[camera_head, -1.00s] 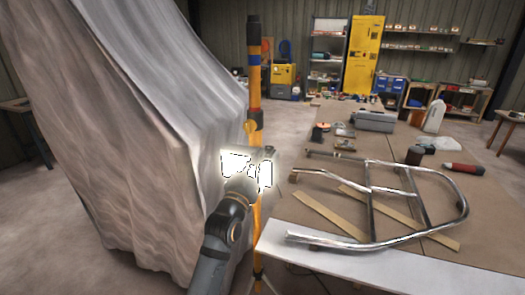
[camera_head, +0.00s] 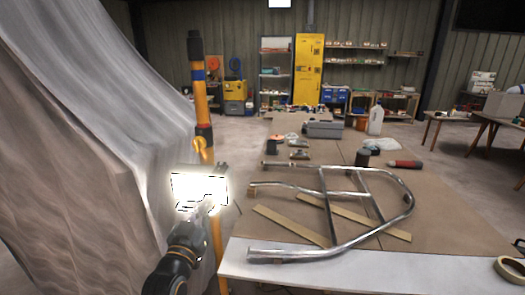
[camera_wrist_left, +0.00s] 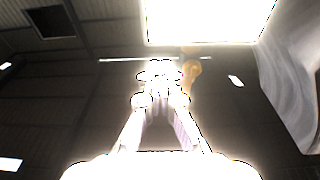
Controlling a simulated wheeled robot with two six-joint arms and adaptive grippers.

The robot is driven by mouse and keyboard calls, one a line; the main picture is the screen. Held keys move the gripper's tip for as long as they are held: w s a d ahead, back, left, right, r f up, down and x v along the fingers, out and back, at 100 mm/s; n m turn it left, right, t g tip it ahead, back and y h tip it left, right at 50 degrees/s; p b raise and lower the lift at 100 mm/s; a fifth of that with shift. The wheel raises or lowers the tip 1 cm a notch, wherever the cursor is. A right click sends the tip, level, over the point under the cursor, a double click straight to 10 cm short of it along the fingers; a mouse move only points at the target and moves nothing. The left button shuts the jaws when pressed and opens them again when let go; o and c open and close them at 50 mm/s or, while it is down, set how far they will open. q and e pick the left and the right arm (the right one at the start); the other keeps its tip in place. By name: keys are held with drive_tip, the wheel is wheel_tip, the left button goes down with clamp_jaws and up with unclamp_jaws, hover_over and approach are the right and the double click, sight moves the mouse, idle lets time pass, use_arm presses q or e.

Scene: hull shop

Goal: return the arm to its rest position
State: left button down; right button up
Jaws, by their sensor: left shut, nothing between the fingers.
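My left gripper (camera_head: 200,185) is raised in front of the yellow pole (camera_head: 203,120), left of the workbench. Bright glare covers much of it in the head view. In the left wrist view my left gripper (camera_wrist_left: 160,72) points up toward the roof, its fingers together and washed out by light. Nothing shows between the fingers. My right gripper is in neither view.
A large grey draped sheet (camera_head: 90,150) hangs close on the left. The workbench (camera_head: 450,215) on the right carries a bent metal tube frame (camera_head: 345,245), wooden strips, a red-handled tool (camera_head: 405,164) and a grey box (camera_head: 323,129). A tape roll (camera_head: 508,268) lies at its near right.

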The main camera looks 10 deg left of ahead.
use_arm(q)
drive_tip(key=s+f+g, duration=0.5)
drive_tip(key=f+g, duration=0.1)
drive_tip(key=f, duration=0.7)
drive_tip(key=s+a+f+g+y, duration=0.1)
drive_tip(key=s+a+f+g, duration=0.1)
drive_tip(key=s+f+g, duration=0.5)
drive_tip(key=s+a+f+g+y, duration=0.1)
drive_tip(key=s+f+g, duration=0.2)
drive_tip(key=s+f, duration=0.75)
drive_tip(key=s+a+f+g, duration=0.1)
drive_tip(key=s+a+f, duration=0.15)
drive_tip(key=f, duration=1.05)
drive_tip(key=s+a+f+g, duration=0.1)
drive_tip(key=s+f, duration=0.3)
drive_tip(key=f, duration=0.8)
drive_tip(key=s+f+p, duration=0.1)
drive_tip(key=s+f, duration=1.3)
drive_tip(key=s, duration=0.4)
drive_tip(key=shift+a+f+g, duration=0.3)
drive_tip(key=shift+a+g, duration=0.1)
